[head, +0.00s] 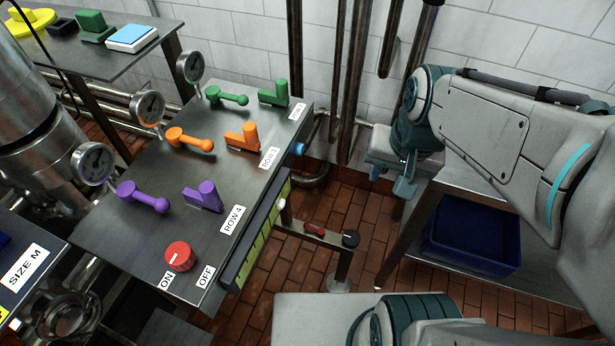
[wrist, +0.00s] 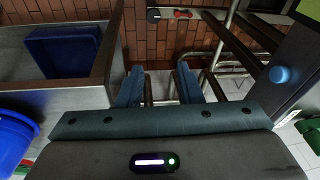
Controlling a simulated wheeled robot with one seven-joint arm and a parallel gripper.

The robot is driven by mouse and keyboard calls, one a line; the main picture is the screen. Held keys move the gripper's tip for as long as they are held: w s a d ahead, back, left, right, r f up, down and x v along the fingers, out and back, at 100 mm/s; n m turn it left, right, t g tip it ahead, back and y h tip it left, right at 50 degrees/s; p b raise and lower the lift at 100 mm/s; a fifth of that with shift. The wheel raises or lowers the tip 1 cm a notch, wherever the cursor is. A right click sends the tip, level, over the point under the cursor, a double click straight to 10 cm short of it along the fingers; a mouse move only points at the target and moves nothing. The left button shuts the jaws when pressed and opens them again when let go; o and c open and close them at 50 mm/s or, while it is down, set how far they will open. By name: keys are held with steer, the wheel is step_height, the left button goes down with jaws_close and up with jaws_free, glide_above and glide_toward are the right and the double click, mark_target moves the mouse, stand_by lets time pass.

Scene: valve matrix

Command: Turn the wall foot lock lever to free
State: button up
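A low metal bar (head: 318,234) near the floor carries a small red lever-like part (head: 315,229) and a black knob (head: 350,239). In the wrist view the red part (wrist: 182,13) and the black knob (wrist: 153,15) show at the top edge. No label is readable on them, so I cannot tell for sure which is the foot lock lever. My gripper (head: 391,180) points down, to the right of and above the bar. In the wrist view my gripper (wrist: 159,72) has its two teal fingers apart, with nothing between them.
A metal panel (head: 130,225) with green, orange and purple handles and a red ON/OFF knob (head: 180,256) stands left. A blue knob (head: 299,149) is on its side. Vertical pipes (head: 355,80) run up the wall. A blue bin (head: 470,240) sits under the right table.

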steer(key=w+a+f+m+g+y+b, duration=0.1)
steer(key=w+a+f+m+b, duration=0.1)
steer(key=w+f+m+b, duration=0.6)
steer(key=w+a+f+m+g+y+b, duration=0.15)
steer(key=f+b, duration=0.25)
steer(key=f, duration=0.8)
steer(key=m+y+b, duration=0.2)
steer(key=m+b, duration=0.6)
steer(key=m, duration=0.2)
glide_toward(314, 228)
steer(key=shift+g, duration=0.25)
steer(key=b+x, duration=0.2)
steer(key=x, duration=0.2)
steer(key=b+x, duration=0.2)
steer(key=x, duration=0.2)
steer(key=shift+w+a, duration=0.15)
steer(key=shift+w, duration=0.1)
jaws_close()
